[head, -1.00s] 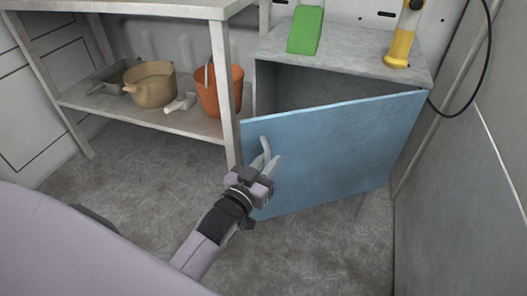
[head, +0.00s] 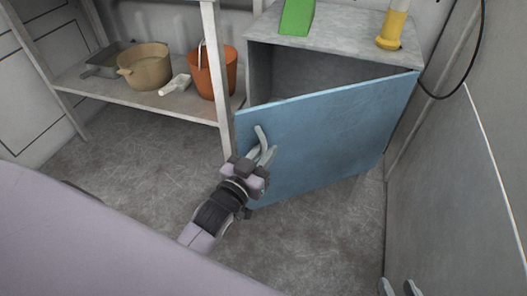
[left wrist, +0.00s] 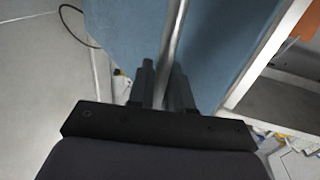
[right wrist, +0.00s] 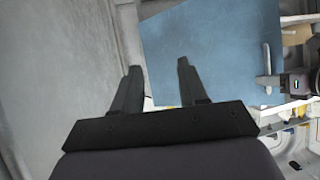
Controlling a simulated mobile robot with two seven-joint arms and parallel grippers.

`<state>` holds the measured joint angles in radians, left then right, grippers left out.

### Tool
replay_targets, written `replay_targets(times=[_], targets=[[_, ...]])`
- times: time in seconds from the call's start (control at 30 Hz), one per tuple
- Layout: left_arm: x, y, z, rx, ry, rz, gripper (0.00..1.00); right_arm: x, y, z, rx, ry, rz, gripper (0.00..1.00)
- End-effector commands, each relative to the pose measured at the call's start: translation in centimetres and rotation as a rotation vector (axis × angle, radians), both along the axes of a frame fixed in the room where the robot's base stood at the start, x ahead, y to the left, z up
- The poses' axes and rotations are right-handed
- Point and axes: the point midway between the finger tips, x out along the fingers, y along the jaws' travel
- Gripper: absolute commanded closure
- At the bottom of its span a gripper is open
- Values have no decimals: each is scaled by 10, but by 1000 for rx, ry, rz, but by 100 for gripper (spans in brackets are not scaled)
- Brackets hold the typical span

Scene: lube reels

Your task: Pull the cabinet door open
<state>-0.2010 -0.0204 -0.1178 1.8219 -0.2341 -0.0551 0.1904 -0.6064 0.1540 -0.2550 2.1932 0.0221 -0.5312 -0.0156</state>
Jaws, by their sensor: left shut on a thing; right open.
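The blue cabinet door (head: 325,140) stands ajar in the head view, swung out from its right side, with the dark cabinet interior (head: 310,72) showing above it. A grey handle (head: 260,136) is near the door's left edge. My left gripper (head: 264,156) is shut on the handle. In the left wrist view, the handle (left wrist: 175,40) runs between the fingers (left wrist: 163,85), in front of the blue door (left wrist: 125,40). My right gripper (right wrist: 157,70) is open and empty, its fingers in front of the grey wall and the door's edge. Its fingertips (head: 400,287) show at the head view's bottom right.
A green block (head: 297,17) and a yellow tool (head: 394,28) stand on the cabinet top (head: 340,35). A shelf (head: 100,98) at left holds a tan pot (head: 145,68) and an orange bucket (head: 212,75). A grey wall (head: 450,170) bounds the right. The floor before the door is clear.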

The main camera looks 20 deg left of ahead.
Motion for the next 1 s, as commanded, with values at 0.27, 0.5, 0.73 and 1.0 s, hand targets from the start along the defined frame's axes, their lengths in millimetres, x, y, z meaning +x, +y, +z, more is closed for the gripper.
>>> replay_targets(times=[0.27, 0.5, 0.73, 1.0], targets=[[0, -1, 1, -1, -3, -1, 64, 1, 1, 0, 1, -1, 1, 57], [-9, 1, 1, -1, 1, -1, 64, 3, 1, 6, 2, -7, 1, 57], [-40, 3, 1, -2, 2, -1, 64, 3, -2, 7, 2, -1, -8, 57], [-66, 6, 1, -1, -2, -2, 64, -3, -7, -2, -2, 28, -19, 57]])
